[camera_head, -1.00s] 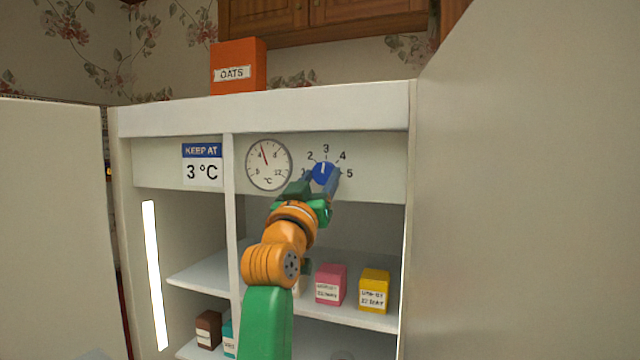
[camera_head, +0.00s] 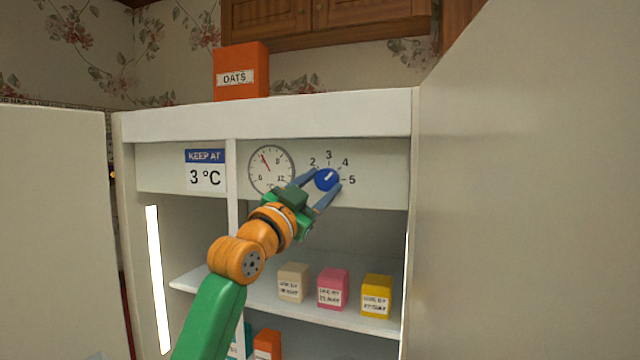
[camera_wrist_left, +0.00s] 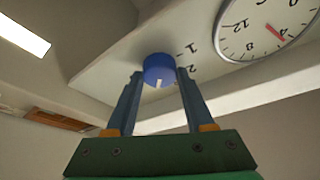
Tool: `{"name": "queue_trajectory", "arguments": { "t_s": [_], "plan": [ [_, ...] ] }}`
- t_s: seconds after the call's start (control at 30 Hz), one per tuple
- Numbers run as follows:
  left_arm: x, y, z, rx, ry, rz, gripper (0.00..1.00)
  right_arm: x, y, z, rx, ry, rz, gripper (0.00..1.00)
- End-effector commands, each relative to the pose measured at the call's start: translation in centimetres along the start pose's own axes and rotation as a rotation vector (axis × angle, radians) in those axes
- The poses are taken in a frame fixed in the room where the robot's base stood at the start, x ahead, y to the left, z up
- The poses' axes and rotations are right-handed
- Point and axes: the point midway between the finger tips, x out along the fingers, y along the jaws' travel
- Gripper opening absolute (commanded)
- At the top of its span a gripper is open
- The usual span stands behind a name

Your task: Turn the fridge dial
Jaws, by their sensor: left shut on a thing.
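The blue fridge dial (camera_head: 327,179) sits on the white panel inside the open fridge, with numbers around it from 2 to 5 visible. Its white mark points up and right, roughly toward the 4. My left gripper (camera_head: 325,184) is shut on the dial, one finger on each side. The left wrist view shows the dial (camera_wrist_left: 159,70) between the two blue fingertips (camera_wrist_left: 159,76). The 1 is hidden behind my gripper in the head view. The round gauge (camera_head: 271,171) is left of the dial, its red needle pointing up and left. My right gripper is not in view.
A "KEEP AT 3 °C" sign (camera_head: 205,170) is on the panel's left. Beige (camera_head: 293,282), pink (camera_head: 333,289) and yellow (camera_head: 376,296) boxes stand on the shelf below. An orange oats box (camera_head: 240,71) stands on top. Large pale panels flank the fridge.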

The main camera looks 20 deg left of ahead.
Motion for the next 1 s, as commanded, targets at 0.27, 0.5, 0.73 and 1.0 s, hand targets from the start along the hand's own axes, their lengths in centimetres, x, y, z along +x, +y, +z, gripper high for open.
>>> {"name": "queue_trajectory", "arguments": {
  "t_s": [0.27, 0.5, 0.73, 1.0],
  "plan": [
    [0.0, -0.1, -0.1, 0.015, 0.002, 0.004, 0.00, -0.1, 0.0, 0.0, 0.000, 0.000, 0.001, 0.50],
    [0.0, -0.1, -0.1, 0.014, 0.002, 0.004, 0.58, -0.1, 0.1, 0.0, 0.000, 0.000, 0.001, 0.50],
    [0.0, -0.1, -0.1, 0.013, 0.002, 0.004, 0.83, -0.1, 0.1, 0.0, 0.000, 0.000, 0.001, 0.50],
    [-2.2, 0.4, 0.8, 0.016, 0.005, 0.002, 0.83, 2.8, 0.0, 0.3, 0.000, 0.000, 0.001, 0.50]
  ]
}}
